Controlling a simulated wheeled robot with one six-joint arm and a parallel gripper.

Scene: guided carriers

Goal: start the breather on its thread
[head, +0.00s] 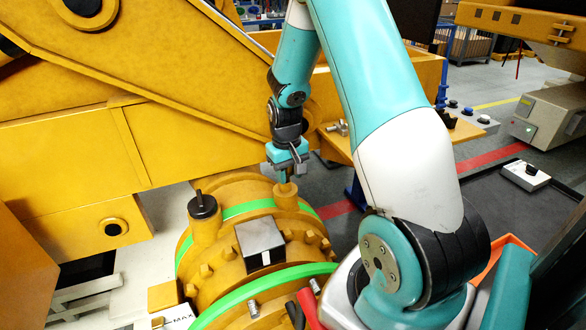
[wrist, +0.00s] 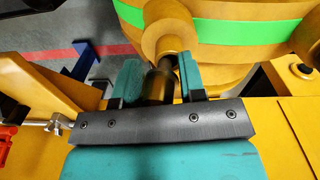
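The breather (wrist: 158,86) is a dark brass-coloured cylinder between the two teal fingers of my gripper (wrist: 160,82) in the wrist view. My gripper appears shut on it. Its far end points at a yellow round boss (wrist: 165,38) on the green-striped housing. In the head view my gripper (head: 285,170) points down over the matching boss (head: 285,194) on top of the housing (head: 222,268). The breather is mostly hidden there by the fingers. I cannot tell whether its thread touches the boss or has entered it.
A second boss with a black cap (head: 203,206) stands left of my gripper. A dark box (head: 260,242) sits on the housing in front. The large yellow frame (head: 150,80) rises close behind and left. A dark tray (head: 510,205) and a grey unit (head: 552,115) are at the right.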

